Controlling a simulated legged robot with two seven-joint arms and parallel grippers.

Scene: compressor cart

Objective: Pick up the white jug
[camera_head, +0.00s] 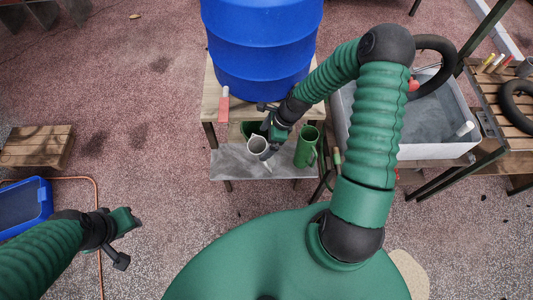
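My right gripper (270,133) reaches down from the upper right and is right at the jug's right rim. Its fingers are small and dark here, so I cannot tell whether they touch or close on the jug. My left gripper (127,222) is at lower left, over the bare floor, far from the jug. Its finger opening does not show clearly.
A green jug (306,147) stands close to the right of the white one. A green container (251,129) is partly hidden behind. The blue barrel (262,45) rises behind the shelf. A water-filled tub (430,150) is at right, a blue bin (24,205) at left.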

